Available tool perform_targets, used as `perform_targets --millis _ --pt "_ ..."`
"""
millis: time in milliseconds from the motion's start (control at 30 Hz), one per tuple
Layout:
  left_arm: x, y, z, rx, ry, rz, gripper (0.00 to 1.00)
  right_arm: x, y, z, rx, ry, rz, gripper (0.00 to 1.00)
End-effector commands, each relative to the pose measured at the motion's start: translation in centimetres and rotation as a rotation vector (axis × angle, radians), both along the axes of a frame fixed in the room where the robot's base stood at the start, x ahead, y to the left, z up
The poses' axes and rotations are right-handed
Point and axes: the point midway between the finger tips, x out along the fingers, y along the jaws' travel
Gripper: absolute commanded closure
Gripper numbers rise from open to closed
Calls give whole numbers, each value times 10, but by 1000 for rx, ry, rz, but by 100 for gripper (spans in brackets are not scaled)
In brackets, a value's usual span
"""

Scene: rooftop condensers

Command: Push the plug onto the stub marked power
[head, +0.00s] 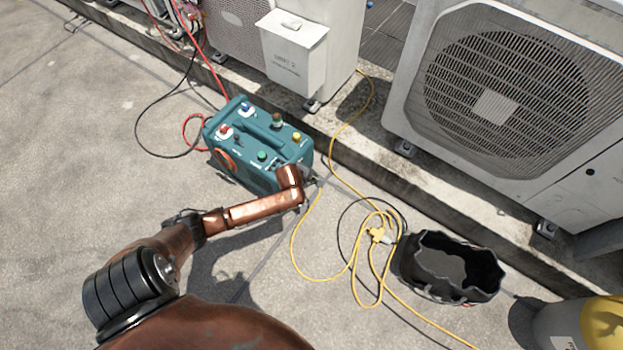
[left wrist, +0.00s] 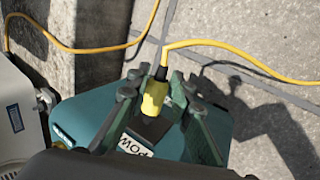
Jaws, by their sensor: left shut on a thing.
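The yellow plug (left wrist: 155,97) is between the fingers of my left gripper (left wrist: 158,92) in the left wrist view, and they are shut on it. Its dark cable end points away from the teal machine (left wrist: 95,112). A white label (left wrist: 136,146) reading upside down "POW", partly covered, sits on the machine just below the plug. A dark block lies between plug and label; the stub cannot be made out, nor whether the plug is seated. In the head view my left gripper (head: 309,183) is at the right end of the teal machine (head: 262,180). My right gripper is not in view.
A yellow cable (head: 334,150) runs along the ground to a coil by a black bag (head: 456,291). Condenser units (head: 510,80) stand on a raised kerb behind. Red and black hoses lie left of the machine. A yellow-topped cylinder (head: 603,320) stands at lower right.

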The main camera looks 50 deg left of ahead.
Motion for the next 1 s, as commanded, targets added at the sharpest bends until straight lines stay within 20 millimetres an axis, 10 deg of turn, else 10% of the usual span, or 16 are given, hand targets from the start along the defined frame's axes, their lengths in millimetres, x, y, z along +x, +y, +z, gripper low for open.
perform_targets --millis 667,700,1000 --pt "-2 6 0 1 0 1 100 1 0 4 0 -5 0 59" --pt "-2 7 0 1 0 1 78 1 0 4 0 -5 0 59" --pt "-2 6 0 0 0 0 59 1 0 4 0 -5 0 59"
